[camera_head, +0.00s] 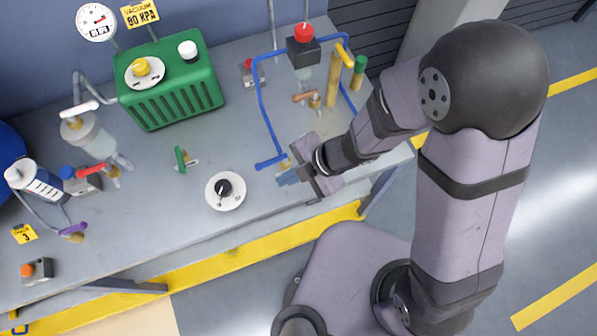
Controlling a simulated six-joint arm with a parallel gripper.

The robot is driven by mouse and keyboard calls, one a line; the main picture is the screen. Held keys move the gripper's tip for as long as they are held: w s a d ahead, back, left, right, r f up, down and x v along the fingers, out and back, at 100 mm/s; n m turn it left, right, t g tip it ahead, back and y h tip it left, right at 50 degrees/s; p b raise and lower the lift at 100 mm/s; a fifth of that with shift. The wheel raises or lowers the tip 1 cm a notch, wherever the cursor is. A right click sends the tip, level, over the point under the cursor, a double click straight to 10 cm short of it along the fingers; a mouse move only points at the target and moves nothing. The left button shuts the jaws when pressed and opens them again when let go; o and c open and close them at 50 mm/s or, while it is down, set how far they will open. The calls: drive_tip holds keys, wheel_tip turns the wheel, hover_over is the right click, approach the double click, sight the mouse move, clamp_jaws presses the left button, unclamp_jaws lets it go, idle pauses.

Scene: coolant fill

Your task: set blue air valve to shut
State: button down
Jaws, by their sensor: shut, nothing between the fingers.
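The blue air valve has a blue lever handle (270,162) and stands near the table's front right part, at the lower end of the blue pipe. The lever points left and slightly down in the picture. A small brass body shows at its right end, partly hidden by my gripper. My gripper (289,178) is just right of and below the lever, low over the table. Its fingers look closed with nothing between them. I cannot tell whether it touches the valve.
A blue pipe (263,105) rises behind the valve. A white dial with a black knob (224,191) lies to the left. A green valve (181,160), a green tank (175,100) and a black box with a red button (303,45) stand farther off. Bare table lies between.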

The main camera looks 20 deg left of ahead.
drive_tip(key=v, duration=0.2)
drive_tip(key=p+v, duration=0.1)
drive_tip(key=s+v, duration=0.1)
drive_tip(key=v, duration=0.1)
drive_tip(key=shift+d+r, duration=0.25)
drive_tip(key=shift+r, duration=0.1)
drive_tip(key=w+d+f+m+t+h, duration=0.3)
drive_tip(key=w+d+m+t+h, duration=0.25)
drive_tip(key=w+d+m, duration=0.65)
drive_tip(key=s+d+r+m+g+h, duration=0.3)
drive_tip(key=s+d+m+g, duration=0.3)
drive_tip(key=s+d+m, duration=0.55)
drive_tip(key=w+d+r+m+t+y+b, duration=0.1)
drive_tip(key=w+d+r+m+t+y, duration=0.1)
drive_tip(key=w+m, duration=0.3)
drive_tip(key=shift+w+d+r+m+b, duration=0.35)
drive_tip(key=shift+d+r+m, duration=0.35)
drive_tip(key=shift+m, duration=0.25)
